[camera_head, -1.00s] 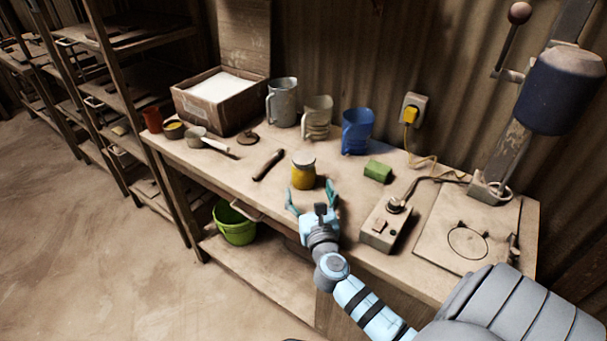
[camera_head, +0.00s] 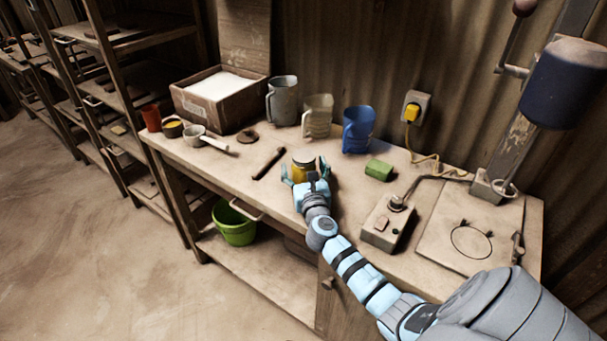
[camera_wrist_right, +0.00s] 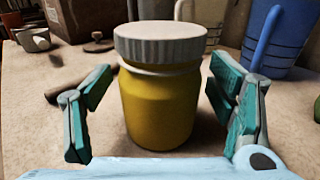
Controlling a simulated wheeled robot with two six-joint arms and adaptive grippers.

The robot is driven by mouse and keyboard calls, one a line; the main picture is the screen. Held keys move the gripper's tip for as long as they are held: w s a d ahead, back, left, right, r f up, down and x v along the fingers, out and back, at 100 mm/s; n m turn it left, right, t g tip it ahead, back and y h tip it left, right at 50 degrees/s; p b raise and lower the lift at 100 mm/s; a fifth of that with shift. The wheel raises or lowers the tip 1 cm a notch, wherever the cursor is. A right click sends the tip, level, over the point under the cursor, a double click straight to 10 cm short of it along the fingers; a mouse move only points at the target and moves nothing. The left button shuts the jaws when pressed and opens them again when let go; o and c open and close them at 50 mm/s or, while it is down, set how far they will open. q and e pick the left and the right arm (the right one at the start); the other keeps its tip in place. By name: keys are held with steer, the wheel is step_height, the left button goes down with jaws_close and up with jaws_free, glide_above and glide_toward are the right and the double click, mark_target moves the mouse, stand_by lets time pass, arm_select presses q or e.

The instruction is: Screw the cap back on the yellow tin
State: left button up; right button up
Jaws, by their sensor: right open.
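The yellow tin (camera_head: 301,172) stands upright on the workbench. In the wrist view the tin (camera_wrist_right: 160,108) fills the middle, with a ridged grey-white cap (camera_wrist_right: 160,45) sitting on its top, roughly level. A pale neck ring shows just under the cap. How tight the cap is cannot be told. My right gripper (camera_head: 304,169) is open, with one teal finger on each side of the tin. In the wrist view both fingers stand apart from the tin. My left gripper is not in view.
Grey (camera_head: 283,101), cream (camera_head: 317,117) and blue (camera_head: 357,131) jugs stand behind the tin. A dark bar (camera_head: 268,163) lies to its left, a green block (camera_head: 379,170) to its right. A switch box (camera_head: 388,224) and the press (camera_head: 512,140) are further right.

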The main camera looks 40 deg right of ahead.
steer(key=shift+r, duration=0.1)
steer(key=c, duration=1.4)
step_height(320, 180, up, 18)
steer(key=p, duration=1.1)
steer(key=o, duration=0.6)
steer(key=shift+c, duration=0.2)
steer(key=c, duration=0.9)
steer(key=shift+c, duration=0.2)
